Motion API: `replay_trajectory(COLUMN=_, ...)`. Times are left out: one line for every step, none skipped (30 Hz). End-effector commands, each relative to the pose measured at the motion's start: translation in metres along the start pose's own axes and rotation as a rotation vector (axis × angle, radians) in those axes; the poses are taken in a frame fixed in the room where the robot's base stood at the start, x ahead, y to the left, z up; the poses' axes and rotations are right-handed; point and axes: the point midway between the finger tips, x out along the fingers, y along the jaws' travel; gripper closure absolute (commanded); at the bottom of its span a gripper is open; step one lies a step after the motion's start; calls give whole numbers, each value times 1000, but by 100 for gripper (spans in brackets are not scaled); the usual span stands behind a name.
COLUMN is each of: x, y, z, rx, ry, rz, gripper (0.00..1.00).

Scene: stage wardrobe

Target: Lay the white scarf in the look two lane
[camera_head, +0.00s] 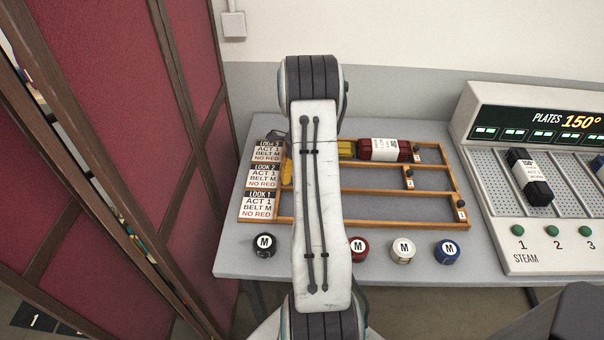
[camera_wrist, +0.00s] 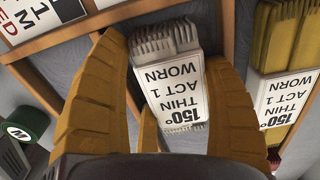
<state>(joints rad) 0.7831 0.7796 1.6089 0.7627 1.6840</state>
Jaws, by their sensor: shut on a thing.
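My gripper (camera_wrist: 165,105) is shut on the white scarf (camera_wrist: 165,48), a fringed bundle with a white label reading 150°, THIN, ACT 1, WORN. In the wrist view a wooden rail separates it from a yellow scarf (camera_wrist: 282,90). It appears to be at the look two lane (camera_head: 370,179), the middle lane of the wooden rack; whether it touches the bottom is unclear. In the head view my arm hides the scarf and most of the gripper; a yellow finger (camera_head: 287,171) shows beside the look two card (camera_head: 262,176).
The look three lane holds the yellow scarf (camera_head: 346,149) and a dark red one (camera_head: 384,149). Black, red, white and blue M pucks line the table front; a green one (camera_wrist: 28,126) shows in the wrist view. A steam station (camera_head: 545,150) stands right, a red screen (camera_head: 120,120) left.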

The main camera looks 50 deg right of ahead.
Motion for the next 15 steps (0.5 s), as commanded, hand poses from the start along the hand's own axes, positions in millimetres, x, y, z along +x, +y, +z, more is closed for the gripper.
replay_trajectory(x=0, y=0, z=0, rx=0, ry=0, rz=0, gripper=59)
replay_trajectory(x=0, y=0, z=0, rx=0, ry=0, rz=0, gripper=24)
replay_trajectory(x=0, y=0, z=0, rx=0, ry=0, rz=0, gripper=21)
replay_trajectory(x=0, y=0, z=0, rx=0, ry=0, rz=0, gripper=18)
replay_trajectory(x=0, y=0, z=0, rx=0, ry=0, rz=0, gripper=15)
replay_trajectory(x=0, y=0, z=0, rx=0, ry=0, rz=0, gripper=12)
replay_trajectory(x=-1, y=0, z=0, rx=0, ry=0, rz=-1, gripper=9)
replay_trajectory(x=-1, y=0, z=0, rx=0, ry=0, rz=-1, gripper=6)
replay_trajectory(x=-1, y=0, z=0, rx=0, ry=0, rz=-1, gripper=3)
replay_trajectory(x=-1, y=0, z=0, rx=0, ry=0, rz=-2, gripper=0)
replay_trajectory(x=-1, y=-1, z=0, rx=0, ry=0, rz=-2, gripper=0)
replay_trajectory(x=-1, y=-1, z=0, rx=0, ry=0, rz=-2, gripper=0)
replay_trajectory(x=-1, y=-1, z=0, rx=0, ry=0, rz=-3, gripper=0)
replay_trajectory(x=-1, y=-1, z=0, rx=0, ry=0, rz=-3, gripper=0)
replay_trajectory(x=-1, y=-1, z=0, rx=0, ry=0, rz=-3, gripper=0)
